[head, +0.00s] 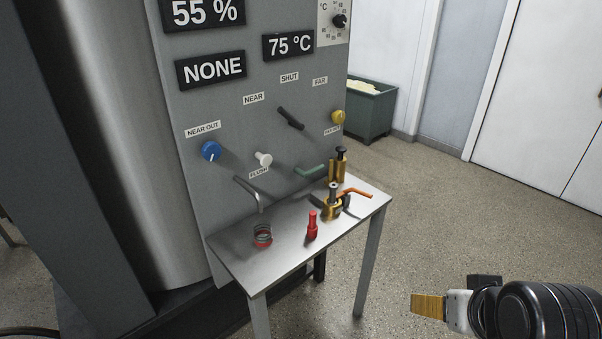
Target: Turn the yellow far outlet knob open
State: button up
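The yellow knob (338,117) is on the right edge of the grey panel (230,120), above a small label that is hard to read. It is small in view, and its pointer position cannot be made out. My gripper (428,306) is at the lower right, over the floor, well to the right of and below the knob and apart from the panel. One ribbed, yellow-brown finger part shows, seen from the side. Nothing is visibly held, but whether the fingers are open or shut cannot be told.
A blue knob (211,151), white knob (263,159) and black lever (290,118) are on the panel. Below, a metal table (285,262) bears a brass valve (333,206), red bottle (312,228) and red coil (263,236). A green bin (371,110) stands behind. Floor right is clear.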

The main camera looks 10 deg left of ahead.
aim_at(337, 117)
jog(key=i+l, duration=0.3)
jog(key=l, duration=0.15)
jog(key=i+l, duration=0.65)
jog(key=l, duration=0.2)
